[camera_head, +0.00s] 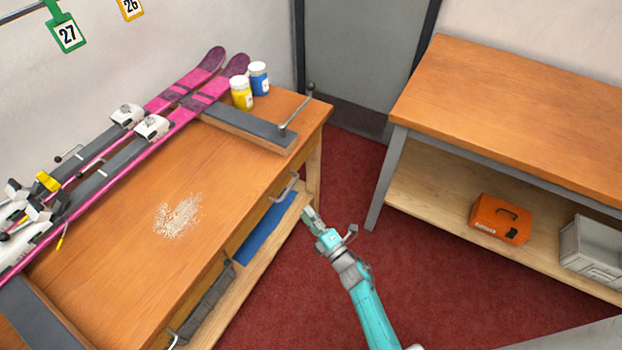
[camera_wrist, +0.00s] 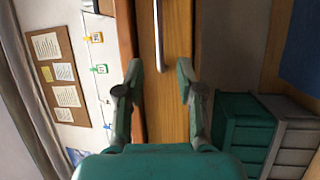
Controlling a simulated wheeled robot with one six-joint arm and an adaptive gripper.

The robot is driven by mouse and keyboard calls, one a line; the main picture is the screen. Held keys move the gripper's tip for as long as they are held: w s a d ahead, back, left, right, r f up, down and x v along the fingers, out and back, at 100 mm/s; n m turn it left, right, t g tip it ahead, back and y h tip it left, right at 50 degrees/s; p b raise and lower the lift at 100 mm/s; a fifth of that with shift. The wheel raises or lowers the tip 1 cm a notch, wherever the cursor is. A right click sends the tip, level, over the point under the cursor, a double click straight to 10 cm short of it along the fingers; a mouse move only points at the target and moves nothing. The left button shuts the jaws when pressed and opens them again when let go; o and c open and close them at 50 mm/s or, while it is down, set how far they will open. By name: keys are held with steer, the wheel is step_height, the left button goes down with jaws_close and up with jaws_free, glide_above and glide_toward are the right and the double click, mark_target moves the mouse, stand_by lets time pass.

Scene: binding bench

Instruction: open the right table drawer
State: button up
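The binding table (camera_head: 130,270) with the skis stands at the left. Its right drawer has a metal bar handle (camera_head: 287,187) near the far corner, and the drawer looks shut. In the wrist view the handle (camera_wrist: 158,35) is an upright silver bar on the wooden front (camera_wrist: 165,115). My gripper (camera_head: 309,214) is just off the table's front edge, close to this handle. In the wrist view my gripper (camera_wrist: 158,70) is open, with one finger on each side of the handle's line. I cannot tell how deep the handle sits between the fingertips. Nothing is held.
A second handle (camera_head: 174,340) is at the table's near end. A blue item (camera_head: 266,228) lies on the shelf below. Skis (camera_head: 185,112) and two jars (camera_head: 242,93) are on top. Another bench (camera_head: 500,110) stands right; red carpet (camera_head: 345,185) between is clear.

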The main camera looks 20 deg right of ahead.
mark_target(290, 187)
steer(key=x, duration=1.1)
steer(key=shift+w+d, duration=0.15)
steer(key=shift+d, duration=0.25)
steer(key=shift+r, duration=0.1)
jaws_close()
